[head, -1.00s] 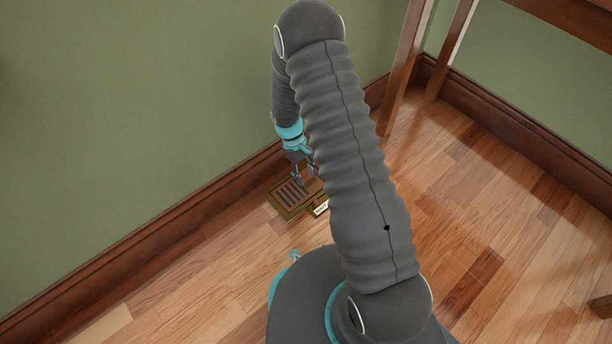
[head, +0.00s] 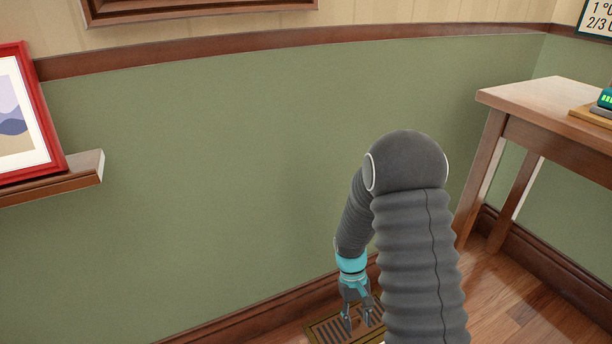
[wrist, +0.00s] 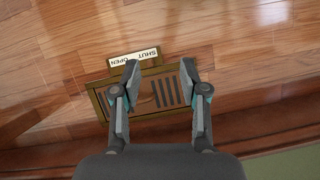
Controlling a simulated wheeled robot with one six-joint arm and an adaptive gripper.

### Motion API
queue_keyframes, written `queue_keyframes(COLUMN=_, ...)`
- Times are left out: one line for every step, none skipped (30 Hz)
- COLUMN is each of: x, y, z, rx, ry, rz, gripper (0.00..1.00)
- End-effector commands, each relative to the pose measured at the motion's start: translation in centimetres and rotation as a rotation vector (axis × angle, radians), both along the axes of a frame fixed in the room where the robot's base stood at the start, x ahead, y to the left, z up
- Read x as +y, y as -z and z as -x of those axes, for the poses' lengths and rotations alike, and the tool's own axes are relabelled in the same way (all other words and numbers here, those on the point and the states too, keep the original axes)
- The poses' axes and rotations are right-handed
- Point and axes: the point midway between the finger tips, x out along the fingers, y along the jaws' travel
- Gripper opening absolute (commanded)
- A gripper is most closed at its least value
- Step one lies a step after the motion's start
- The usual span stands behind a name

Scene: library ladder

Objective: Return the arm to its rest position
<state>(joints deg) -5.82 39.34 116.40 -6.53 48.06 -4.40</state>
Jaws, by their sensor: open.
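My gripper (head: 358,322) hangs low in front of the green wall, pointing down, at the end of my bent grey arm. It is open and empty; its two fingers (wrist: 160,95) stand apart in the wrist view. Below it a brass floor vent (head: 322,330) with dark slots lies on the wood floor by the baseboard. In the wrist view the vent (wrist: 146,118) shows between and behind the fingers, with a white label reading SHUT and OPEN (wrist: 134,57) along its edge. My upper arm hides part of the vent in the head view.
A wooden table (head: 540,98) stands at the right, with a device showing green bars (head: 606,98) on it. A wall shelf (head: 85,176) with a red-framed picture (head: 45,130) is at the left. The wall between them is bare.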

Motion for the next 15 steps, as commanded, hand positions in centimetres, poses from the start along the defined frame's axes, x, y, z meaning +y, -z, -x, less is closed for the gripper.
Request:
queue_keyframes(x=0.0, y=-2.3, z=0.2, rx=-0.024, ry=0.014, rz=-0.002, gripper=0.44)
queue_keyframes(x=-0.1, y=-3.4, z=0.4, rx=-0.035, ry=0.023, rz=-0.003, gripper=0.44)
queue_keyframes(x=-0.1, y=-4.8, z=0.7, rx=-0.052, ry=0.035, rz=-0.005, gripper=0.44)
queue_keyframes(x=-0.1, y=-5.9, z=0.9, rx=-0.064, ry=0.044, rz=-0.006, gripper=0.44)
queue_keyframes(x=-0.2, y=-7.0, z=1.1, rx=-0.078, ry=0.053, rz=-0.008, gripper=0.44)
queue_keyframes(x=-0.2, y=-8.4, z=1.5, rx=-0.094, ry=0.063, rz=-0.010, gripper=0.44)
queue_keyframes(x=-0.2, y=-9.4, z=1.7, rx=-0.108, ry=0.072, rz=-0.012, gripper=0.44)
queue_keyframes(x=-0.2, y=-10.4, z=1.9, rx=-0.122, ry=0.079, rz=-0.015, gripper=0.44)
queue_keyframes(x=-0.3, y=-11.7, z=2.3, rx=-0.140, ry=0.088, rz=-0.018, gripper=0.44)
queue_keyframes(x=-0.3, y=-12.7, z=2.6, rx=-0.155, ry=0.096, rz=-0.020, gripper=0.44)
queue_keyframes(x=-0.3, y=-13.7, z=2.9, rx=-0.169, ry=0.103, rz=-0.023, gripper=0.44)
queue_keyframes(x=-0.4, y=-15.0, z=3.3, rx=-0.189, ry=0.112, rz=-0.025, gripper=0.44)
queue_keyframes(x=-0.4, y=-15.9, z=3.6, rx=-0.203, ry=0.119, rz=-0.028, gripper=0.44)
queue_keyframes(x=-0.5, y=-16.8, z=3.9, rx=-0.219, ry=0.125, rz=-0.031, gripper=0.44)
queue_keyframes(x=-0.5, y=-18.0, z=4.4, rx=-0.239, ry=0.135, rz=-0.035, gripper=0.44)
